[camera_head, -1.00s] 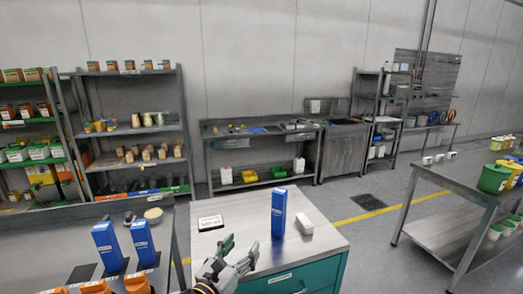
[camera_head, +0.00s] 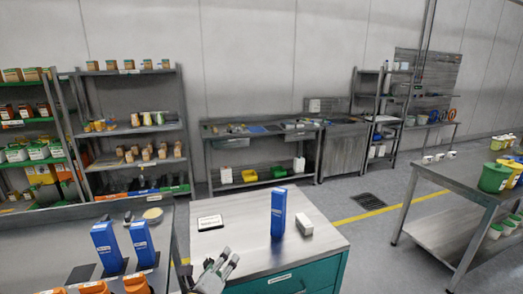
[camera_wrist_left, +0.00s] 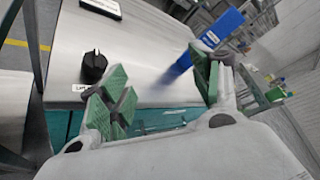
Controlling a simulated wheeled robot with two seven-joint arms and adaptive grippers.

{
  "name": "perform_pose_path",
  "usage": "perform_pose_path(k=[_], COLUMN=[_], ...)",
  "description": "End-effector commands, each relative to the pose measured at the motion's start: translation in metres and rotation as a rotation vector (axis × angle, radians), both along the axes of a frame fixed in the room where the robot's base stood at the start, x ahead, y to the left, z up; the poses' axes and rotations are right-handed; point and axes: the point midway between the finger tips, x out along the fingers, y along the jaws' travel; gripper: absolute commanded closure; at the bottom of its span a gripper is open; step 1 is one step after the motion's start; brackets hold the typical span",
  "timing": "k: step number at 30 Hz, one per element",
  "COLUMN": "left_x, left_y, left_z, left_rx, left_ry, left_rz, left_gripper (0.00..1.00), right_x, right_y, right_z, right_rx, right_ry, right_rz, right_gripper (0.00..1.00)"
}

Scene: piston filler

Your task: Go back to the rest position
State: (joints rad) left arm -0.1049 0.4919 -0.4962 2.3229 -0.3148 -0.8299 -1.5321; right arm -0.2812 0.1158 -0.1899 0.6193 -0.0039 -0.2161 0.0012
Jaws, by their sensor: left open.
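My left gripper (camera_head: 219,266) is at the bottom edge of the head view, in front of the near edge of the teal-fronted workbench (camera_head: 235,208). Its green-padded fingers are spread apart with nothing between them, as the left wrist view also shows (camera_wrist_left: 163,86). A tall blue box (camera_head: 278,212) stands upright on the bench, beyond the gripper and apart from it. The same blue box appears tilted and partly behind a finger in the left wrist view (camera_wrist_left: 219,29). My right gripper is in neither view.
Two blue boxes (camera_head: 105,246) (camera_head: 142,245) stand on the left table beside orange containers (camera_head: 136,284). A black knob-like item (camera_wrist_left: 93,66) is near the fingers in the wrist view.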

Motion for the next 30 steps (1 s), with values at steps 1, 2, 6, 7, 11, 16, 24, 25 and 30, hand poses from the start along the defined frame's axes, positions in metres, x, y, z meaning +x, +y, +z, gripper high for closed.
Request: perform_pose_path(k=[1,2,6,7,11,16,24,25,30], left_x=[-0.003,-0.005,-0.015,-0.017,-0.029,-0.047,-0.084,-0.088,-0.116], left_y=[0.004,0.007,0.021,0.023,0.036,0.050,0.072,0.074,0.085], left_z=[-0.006,-0.010,-0.027,-0.030,-0.047,-0.068,-0.102,-0.106,-0.126], left_rx=[-0.058,-0.094,-0.262,-0.297,-0.448,-0.640,-0.925,-0.956,-1.118], left_ry=[0.040,0.065,0.176,0.199,0.296,0.415,0.580,0.596,0.681], left_rz=[0.034,0.057,0.166,0.191,0.303,0.462,0.744,0.777,0.976], left_gripper=[0.36,0.36,0.36,0.36,0.36,0.36,0.36,0.36,0.36], right_x=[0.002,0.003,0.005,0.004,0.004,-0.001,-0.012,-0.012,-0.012], right_y=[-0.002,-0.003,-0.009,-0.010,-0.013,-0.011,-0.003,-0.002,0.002], right_z=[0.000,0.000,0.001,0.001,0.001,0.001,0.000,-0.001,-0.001], right_rx=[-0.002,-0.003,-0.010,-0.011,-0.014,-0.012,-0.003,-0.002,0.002], right_ry=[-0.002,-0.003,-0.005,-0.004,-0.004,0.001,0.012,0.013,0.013], right_rz=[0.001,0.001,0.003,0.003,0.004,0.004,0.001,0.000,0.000], right_gripper=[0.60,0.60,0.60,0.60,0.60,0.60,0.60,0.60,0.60])
